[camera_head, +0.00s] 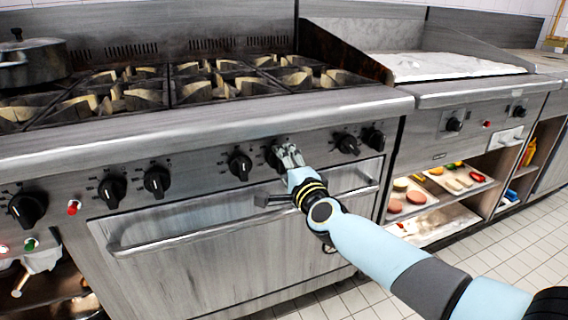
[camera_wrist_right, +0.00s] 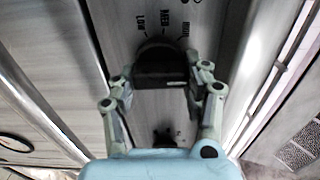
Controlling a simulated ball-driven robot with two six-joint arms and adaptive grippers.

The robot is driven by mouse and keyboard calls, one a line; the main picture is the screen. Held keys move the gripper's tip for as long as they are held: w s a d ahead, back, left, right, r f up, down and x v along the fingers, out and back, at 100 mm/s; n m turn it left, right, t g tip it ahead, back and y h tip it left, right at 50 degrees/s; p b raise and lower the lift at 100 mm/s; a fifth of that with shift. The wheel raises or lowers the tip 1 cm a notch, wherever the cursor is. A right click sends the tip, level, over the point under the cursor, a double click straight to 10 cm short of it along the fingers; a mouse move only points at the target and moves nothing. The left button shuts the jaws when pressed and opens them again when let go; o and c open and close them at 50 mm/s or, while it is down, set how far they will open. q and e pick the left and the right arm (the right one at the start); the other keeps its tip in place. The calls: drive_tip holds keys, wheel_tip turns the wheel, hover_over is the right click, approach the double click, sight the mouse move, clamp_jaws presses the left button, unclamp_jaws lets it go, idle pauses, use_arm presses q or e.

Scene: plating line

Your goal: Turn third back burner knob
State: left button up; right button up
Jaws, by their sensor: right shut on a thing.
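A row of black burner knobs runs along the stove front below the rounded rail. My right gripper (camera_head: 290,156) is at the third knob from the right (camera_head: 272,158), its fingers partly covering it. In the right wrist view this knob (camera_wrist_right: 160,66) sits between the two fingers of my right gripper (camera_wrist_right: 161,88), which are shut on its sides. LOW and MED marks show on the panel beyond the knob, and a small pale mark shows on its edge. My left gripper is not in view.
Neighbouring knobs are on the left (camera_head: 240,166) and right (camera_head: 347,144). The oven door handle (camera_head: 180,236) runs below the panel. Burner grates (camera_head: 215,85) and a pot (camera_head: 32,62) are on top. A shelf with food trays (camera_head: 410,203) stands right.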

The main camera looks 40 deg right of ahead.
drive_tip(key=o, duration=1.2)
drive_tip(key=shift+c, duration=0.2)
drive_tip(key=v, duration=1.2)
